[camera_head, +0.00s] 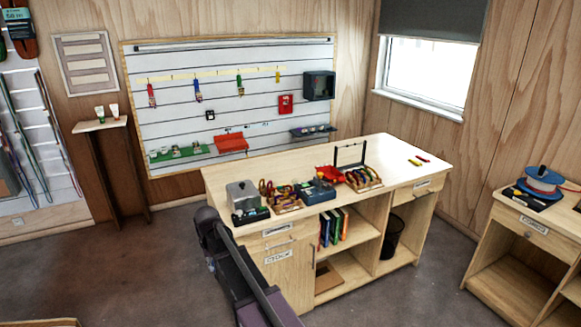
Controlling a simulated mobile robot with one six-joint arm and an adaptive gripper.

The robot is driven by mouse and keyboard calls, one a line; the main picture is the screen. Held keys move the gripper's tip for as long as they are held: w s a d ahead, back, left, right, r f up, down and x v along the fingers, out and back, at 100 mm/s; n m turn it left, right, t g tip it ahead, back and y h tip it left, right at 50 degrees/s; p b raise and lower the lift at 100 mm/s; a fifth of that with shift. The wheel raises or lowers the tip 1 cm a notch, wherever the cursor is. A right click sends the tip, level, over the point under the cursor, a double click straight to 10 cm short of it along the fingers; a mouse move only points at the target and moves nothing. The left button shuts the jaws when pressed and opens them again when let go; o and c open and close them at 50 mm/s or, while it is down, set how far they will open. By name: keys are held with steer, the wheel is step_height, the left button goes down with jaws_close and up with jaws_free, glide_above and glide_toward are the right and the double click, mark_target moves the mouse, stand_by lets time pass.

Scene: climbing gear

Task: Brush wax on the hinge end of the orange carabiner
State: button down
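The workbench (235,180) carries small climbing gear, seen only from afar. Small loop shapes, some orange-red (265,187), lie near its left front. More coloured loops (362,178) sit in a wooden tray near the middle. I cannot tell which of these is the orange carabiner, nor where its hinge end is. No wax or brush can be made out for sure. My dark arm rises from the bottom edge in front of the bench's left side. Its gripper cannot be seen, and nothing shows it touching the gear.
A grey box-shaped thing (243,195) stands at the bench's left end. A black frame (350,154) rises near the middle. Small red and yellow pieces (418,160) lie at the right, with bare top around them. A side table (510,214) bears a blue-red spool (543,181). Floor is clear at left.

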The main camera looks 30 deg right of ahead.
steer(key=shift+s+a, duration=0.1)
steer(key=shift+s, duration=0.15)
steer(key=shift+w+d, duration=0.1)
steer(key=shift+d, duration=0.2)
